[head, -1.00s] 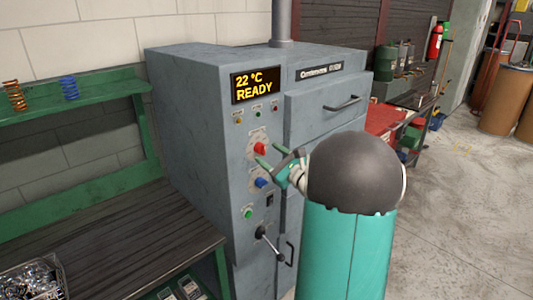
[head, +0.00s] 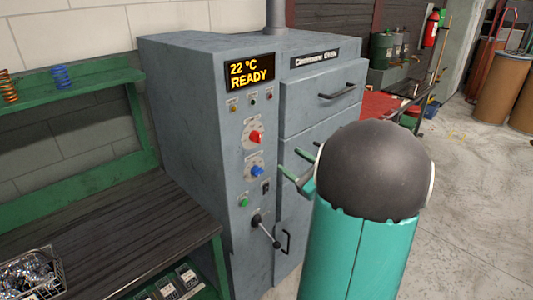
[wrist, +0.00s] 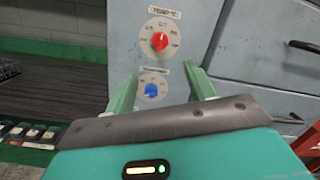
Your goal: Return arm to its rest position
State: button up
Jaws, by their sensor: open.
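My gripper (head: 298,171) is in front of the grey machine's control panel, partly hidden behind my own dark, rounded arm joint in the head view. In the wrist view its two green fingers (wrist: 160,92) stand wide apart with nothing between them. The grey machine (head: 190,120) has a display (head: 250,73) reading "22 °C READY". A red knob (head: 256,137) sits above a blue knob (head: 257,170) on the panel. Both knobs also show beyond the fingers in the wrist view, the red one (wrist: 159,41) and the blue one (wrist: 152,90). The fingers appear clear of both knobs.
A lever (head: 266,232) sticks out low on the panel. Drawer handles (head: 338,91) are on the machine's right face. Open floor (head: 470,190) lies at right.

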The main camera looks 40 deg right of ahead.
jog(key=w+a+n+g+y, duration=0.1)
jog(key=a+n+g+y, duration=0.5)
jog(key=a, duration=0.7)
jog(key=w+a+n+g+y, duration=0.1)
jog(key=a+n+g+y, duration=0.2)
jog(key=a+n, duration=0.75)
jog(key=s+a+n+g+h, duration=0.4)
jog(key=s+a+n+h, duration=0.5)
jog(key=s+a+n, duration=0.3)
jog(key=a+n, duration=0.1)
jog(key=n, duration=0.1)
jog(key=shift+s+a+f+n+g, duration=0.2)
jog(key=shift+s+f+n+g, duration=0.05)
jog(key=shift+s+n+g, duration=0.15)
jog(key=shift+w+d, duration=0.1)
